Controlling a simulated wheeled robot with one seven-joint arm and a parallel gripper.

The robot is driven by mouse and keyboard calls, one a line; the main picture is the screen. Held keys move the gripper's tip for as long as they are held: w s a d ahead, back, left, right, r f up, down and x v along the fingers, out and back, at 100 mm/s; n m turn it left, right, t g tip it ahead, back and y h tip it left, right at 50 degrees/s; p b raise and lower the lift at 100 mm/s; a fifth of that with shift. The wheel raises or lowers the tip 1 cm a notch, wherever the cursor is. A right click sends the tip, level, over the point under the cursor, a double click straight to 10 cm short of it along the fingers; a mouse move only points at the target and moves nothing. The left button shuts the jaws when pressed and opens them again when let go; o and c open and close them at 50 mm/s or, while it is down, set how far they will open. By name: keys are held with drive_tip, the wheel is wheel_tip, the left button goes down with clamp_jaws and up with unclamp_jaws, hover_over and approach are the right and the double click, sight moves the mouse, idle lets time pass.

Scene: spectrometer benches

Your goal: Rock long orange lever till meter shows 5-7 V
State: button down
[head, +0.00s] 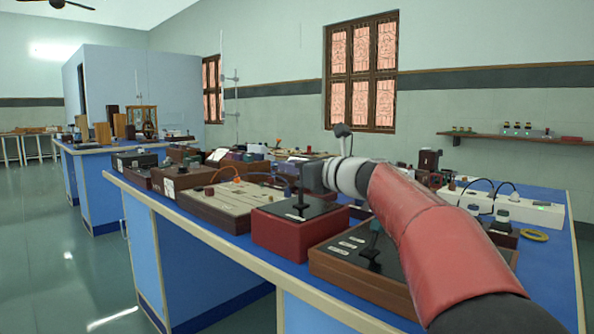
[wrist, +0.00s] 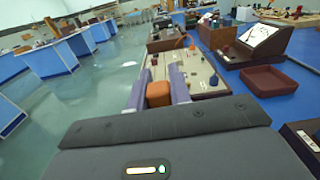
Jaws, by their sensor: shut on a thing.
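In the wrist view my gripper (wrist: 158,96) has its two purple-grey fingers on either side of an orange block, the end of the orange lever (wrist: 158,93). The fingers are closed on it. The lever belongs to the wooden-framed beige board (wrist: 206,76), which lies beyond it. A meter (wrist: 262,38) with a slanted white face stands to the right of the board; its reading is too small to make out. In the head view my gripper (head: 312,177) is above the bench beside the beige board (head: 230,203), and its fingertips are hard to see.
A dark-topped red box (head: 290,225) stands just in front of the board. A wooden box with dark switches (head: 345,268) lies nearer, under my arm. An empty maroon tray (wrist: 269,79) sits right of the board. Open floor (wrist: 110,85) lies to the left.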

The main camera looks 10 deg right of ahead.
drive_tip(key=c, duration=1.3)
unclamp_jaws()
drive_tip(key=shift+d, duration=0.1)
drive_tip(key=v, duration=0.7)
drive_tip(key=shift+s+d+b, duration=0.2)
drive_tip(key=shift+s+b, duration=0.1)
drive_tip(key=shift+b, duration=0.1)
